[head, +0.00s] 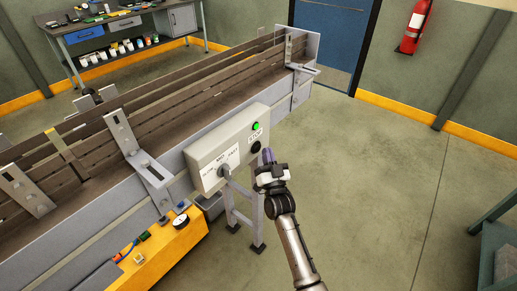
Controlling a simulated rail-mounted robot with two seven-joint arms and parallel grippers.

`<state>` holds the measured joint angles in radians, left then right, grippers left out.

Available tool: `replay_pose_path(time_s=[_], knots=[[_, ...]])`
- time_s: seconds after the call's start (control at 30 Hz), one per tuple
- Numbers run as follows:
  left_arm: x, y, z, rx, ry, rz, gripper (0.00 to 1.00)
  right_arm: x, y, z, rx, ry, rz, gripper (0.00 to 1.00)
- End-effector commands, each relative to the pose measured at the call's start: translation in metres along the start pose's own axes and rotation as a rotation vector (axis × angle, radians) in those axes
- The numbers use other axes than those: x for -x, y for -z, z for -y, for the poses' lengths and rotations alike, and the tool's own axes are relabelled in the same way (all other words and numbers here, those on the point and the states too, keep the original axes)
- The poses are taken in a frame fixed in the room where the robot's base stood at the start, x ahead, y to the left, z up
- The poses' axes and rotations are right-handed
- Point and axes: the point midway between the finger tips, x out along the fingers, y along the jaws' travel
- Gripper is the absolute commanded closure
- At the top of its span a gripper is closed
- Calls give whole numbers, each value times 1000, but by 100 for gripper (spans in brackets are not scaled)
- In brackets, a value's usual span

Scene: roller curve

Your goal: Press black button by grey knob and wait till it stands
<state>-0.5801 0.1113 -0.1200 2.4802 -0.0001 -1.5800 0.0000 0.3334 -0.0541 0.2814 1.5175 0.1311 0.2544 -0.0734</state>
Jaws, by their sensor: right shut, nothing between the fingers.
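A light grey control box (227,150) is fixed to the near side of the roller conveyor. Its face carries a lit green button (257,127), a black button (255,147) below it and a grey knob (224,171) at the lower left, with printed labels around them. My right gripper (268,156) is shut and empty, its fingertips close to the black button on its right side. I cannot tell whether the fingertips touch the button. My left gripper is not in view.
The conveyor (165,110) runs from lower left to upper right. A yellow bench (165,255) with small parts and a gauge stands at the lower left. A workbench (115,35) is at the back.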

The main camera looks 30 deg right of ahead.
Motion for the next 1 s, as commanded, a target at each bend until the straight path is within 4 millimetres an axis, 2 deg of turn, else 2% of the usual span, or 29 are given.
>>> replay_pose_path(time_s=[1.0], knots=[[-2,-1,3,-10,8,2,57,-7,-6,6,0,0,0,100]])
